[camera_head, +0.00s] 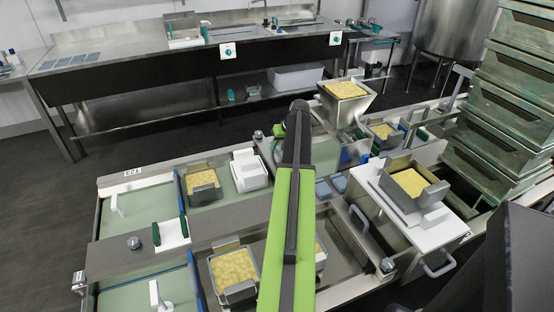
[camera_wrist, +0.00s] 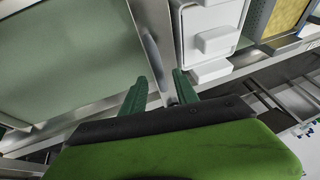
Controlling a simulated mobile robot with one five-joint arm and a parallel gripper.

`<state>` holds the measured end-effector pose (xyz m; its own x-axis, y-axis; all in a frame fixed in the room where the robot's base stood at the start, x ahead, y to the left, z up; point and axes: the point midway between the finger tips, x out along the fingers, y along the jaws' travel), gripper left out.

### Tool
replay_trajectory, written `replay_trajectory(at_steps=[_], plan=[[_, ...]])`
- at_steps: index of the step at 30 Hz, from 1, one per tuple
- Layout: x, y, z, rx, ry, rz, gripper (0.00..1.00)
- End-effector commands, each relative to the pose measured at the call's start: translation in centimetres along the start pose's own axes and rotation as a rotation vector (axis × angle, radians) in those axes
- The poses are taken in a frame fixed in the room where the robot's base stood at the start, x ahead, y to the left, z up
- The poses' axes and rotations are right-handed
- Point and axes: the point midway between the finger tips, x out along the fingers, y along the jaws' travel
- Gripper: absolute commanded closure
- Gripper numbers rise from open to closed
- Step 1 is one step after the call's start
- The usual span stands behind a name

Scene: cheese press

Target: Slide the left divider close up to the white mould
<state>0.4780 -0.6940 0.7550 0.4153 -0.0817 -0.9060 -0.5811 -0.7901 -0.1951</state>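The white mould (camera_head: 249,170) stands on the upper press bed, just left of my arm in the head view. It also shows in the wrist view (camera_wrist: 212,40), right of a grey metal divider with a raised bar handle (camera_wrist: 152,50). This divider stands upright beside the mould, with a narrow gap. I cannot tell for sure whether it is the left one. My gripper (camera_wrist: 160,84) is open, its two green fingers apart, with the divider's edge and handle between or just beyond them. In the head view my gripper (camera_head: 279,138) is mostly hidden behind my arm.
A metal mould with cheese (camera_head: 204,187) stands left of the white mould, beside a blue-edged divider (camera_head: 181,191). A green bed plate (camera_wrist: 65,55) lies clear left of the handled divider in the wrist view. Stacked green crates (camera_head: 505,110) stand at right.

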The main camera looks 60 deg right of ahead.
Motion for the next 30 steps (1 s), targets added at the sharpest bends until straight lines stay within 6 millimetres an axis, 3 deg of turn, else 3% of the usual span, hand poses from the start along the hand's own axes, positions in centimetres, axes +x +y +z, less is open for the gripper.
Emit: replay_trajectory(at_steps=[1, 3, 11, 19, 30], plan=[[1.33, 0.15, 0.17, -0.001, 0.000, 0.000, 0.64], [1.66, 0.10, 0.09, 0.000, 0.000, 0.000, 0.64], [1.50, -0.06, -0.04, 0.000, 0.000, 0.000, 0.64], [1.51, -0.10, -0.04, -0.001, -0.001, 0.000, 0.99], [1.53, -0.17, -0.04, -0.001, -0.001, -0.001, 1.00]])
